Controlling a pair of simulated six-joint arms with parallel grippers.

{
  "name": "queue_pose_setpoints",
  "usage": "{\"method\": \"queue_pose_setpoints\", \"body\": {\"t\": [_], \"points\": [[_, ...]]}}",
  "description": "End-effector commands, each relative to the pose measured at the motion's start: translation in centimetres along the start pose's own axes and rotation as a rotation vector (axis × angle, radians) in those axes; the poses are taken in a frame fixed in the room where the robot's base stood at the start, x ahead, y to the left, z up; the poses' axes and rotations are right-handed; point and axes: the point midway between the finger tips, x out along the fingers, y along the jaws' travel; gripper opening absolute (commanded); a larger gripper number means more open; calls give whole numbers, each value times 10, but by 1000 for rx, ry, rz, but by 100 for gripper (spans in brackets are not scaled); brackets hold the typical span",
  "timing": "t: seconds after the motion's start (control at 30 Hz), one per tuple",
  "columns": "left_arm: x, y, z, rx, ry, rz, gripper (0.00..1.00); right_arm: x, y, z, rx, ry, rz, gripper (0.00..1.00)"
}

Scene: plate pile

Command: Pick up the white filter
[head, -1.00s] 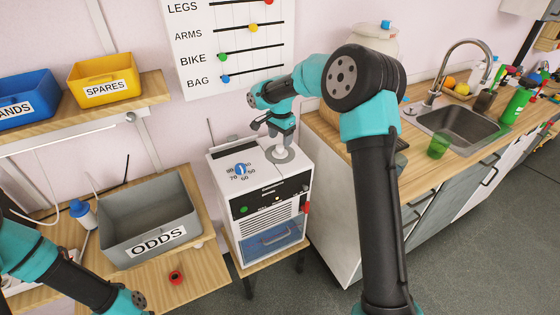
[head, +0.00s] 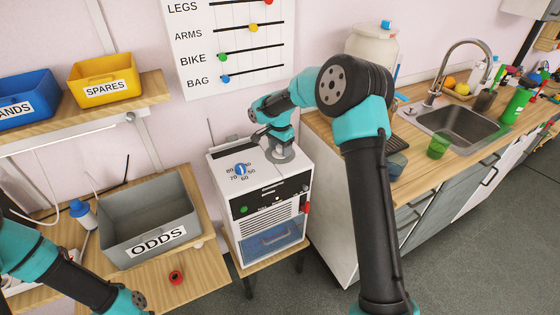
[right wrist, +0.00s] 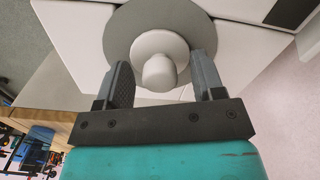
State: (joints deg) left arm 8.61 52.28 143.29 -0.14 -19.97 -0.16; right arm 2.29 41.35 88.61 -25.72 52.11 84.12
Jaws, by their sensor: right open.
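The white filter (right wrist: 158,68) shows in the right wrist view as a round white piece with a small knob, set in a grey round plate (right wrist: 186,30) on top of a white machine (head: 262,200). My right gripper (right wrist: 162,63) is open, with one finger on each side of the knob and a gap on both sides. In the head view the right gripper (head: 281,143) points down over the grey plate and hides most of the filter. My left arm is at the lower left of the head view; its gripper is out of the picture.
A grey ODDS bin (head: 150,222) and a small red ring (head: 176,278) are on the wooden bench at left. A yellow SPARES bin (head: 105,80) is on the shelf. The counter at right holds a sink (head: 450,125), a green cup (head: 438,145) and a large white jar (head: 372,48).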

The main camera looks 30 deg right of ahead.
Motion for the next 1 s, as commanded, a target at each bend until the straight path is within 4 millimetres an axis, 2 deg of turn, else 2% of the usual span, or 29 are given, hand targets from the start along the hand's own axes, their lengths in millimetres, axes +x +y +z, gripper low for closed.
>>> {"method": "queue_pose_setpoints", "body": {"t": [0.3, 0.9, 1.0], "points": [[0, 0, 0, 0, 0, 0, 43, 0, 0, 0, 0, 0, 0, 62], [0, 0, 0, 0, 0, 0, 43, 0, 0, 0, 0, 0, 0, 5], [0, 0, 0, 0, 0, 0, 43, 0, 0, 0, 0, 0, 0, 0]]}}
